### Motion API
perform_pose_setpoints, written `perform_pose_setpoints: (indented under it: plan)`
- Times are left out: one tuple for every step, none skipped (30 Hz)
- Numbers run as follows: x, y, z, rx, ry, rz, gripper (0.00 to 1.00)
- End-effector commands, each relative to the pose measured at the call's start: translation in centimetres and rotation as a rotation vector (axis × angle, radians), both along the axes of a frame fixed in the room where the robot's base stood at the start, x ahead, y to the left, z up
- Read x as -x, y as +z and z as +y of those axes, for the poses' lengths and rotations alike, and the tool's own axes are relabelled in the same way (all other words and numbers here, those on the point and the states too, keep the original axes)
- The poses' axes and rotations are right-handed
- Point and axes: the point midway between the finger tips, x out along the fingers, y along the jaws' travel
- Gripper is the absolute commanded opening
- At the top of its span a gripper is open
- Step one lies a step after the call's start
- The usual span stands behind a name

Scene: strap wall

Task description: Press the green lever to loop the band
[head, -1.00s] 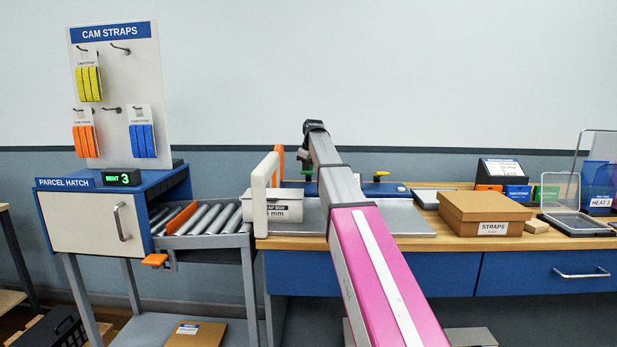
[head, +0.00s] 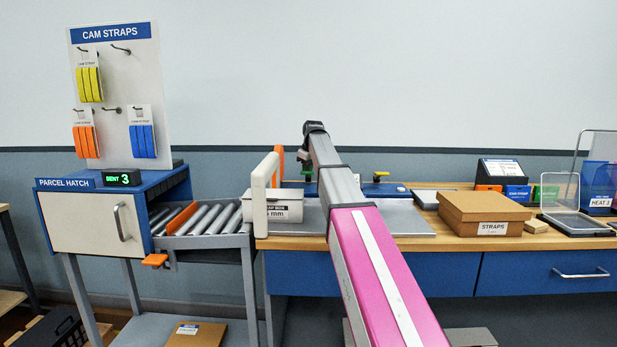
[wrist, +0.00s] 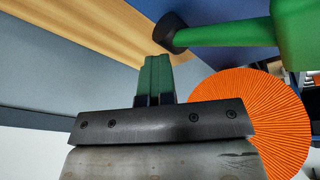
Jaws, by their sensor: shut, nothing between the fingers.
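The green lever (wrist: 230,32) shows large at the top right of the wrist view, a green bar ending in a black tip. My gripper (wrist: 155,60) is shut and empty, its green fingers together just below the black tip in the picture. I cannot tell whether they touch it. In the head view my arm hides much of this spot, and a small green part (head: 307,172) shows under my wrist; I cannot tell whether it is lever or finger. A white strap box (head: 285,207) stands on the bench by a cream-and-orange upright frame (head: 260,195). No band is clearly visible.
A ribbed orange disc (wrist: 250,115) is close to the right of my fingers. A brown straps carton (head: 484,212) stands to the right on the bench. A roller conveyor (head: 205,222) and the parcel hatch (head: 85,220) are at left. A yellow-topped knob (head: 380,175) stands behind my arm.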

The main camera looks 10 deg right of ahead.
Motion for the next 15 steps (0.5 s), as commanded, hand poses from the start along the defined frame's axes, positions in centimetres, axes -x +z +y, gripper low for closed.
perform_pose_setpoints:
  plan:
    - [1.34,-1.48,0.06,0.002,0.002,0.037,0.0]
    - [1.38,-1.51,0.07,0.002,0.002,0.037,0.0]
    - [1.43,-1.56,0.07,0.002,0.002,0.037,0.0]
    - [1.49,-1.58,0.09,0.002,0.002,0.037,0.0]
    - [1.52,-1.62,0.09,0.002,0.002,0.037,0.0]
    - [1.58,-1.66,0.1,0.002,0.002,0.037,0.0]
    - [1.63,-1.69,0.1,0.002,0.002,0.037,0.0]
    - [1.67,-1.73,0.12,0.002,0.002,0.037,0.0]
    - [1.73,-1.77,0.12,0.002,0.002,0.037,0.0]
    - [1.77,-1.81,0.13,0.001,0.002,0.037,0.0]
    - [1.81,-1.84,0.14,0.001,0.002,0.037,0.0]
    - [1.87,-1.88,0.14,0.001,0.002,0.037,0.0]
    - [1.91,-1.91,0.16,0.001,0.001,0.038,0.0]
    - [1.95,-1.94,0.17,0.001,0.001,0.038,0.0]
    - [2.0,-1.98,0.18,0.001,0.001,0.038,0.0]
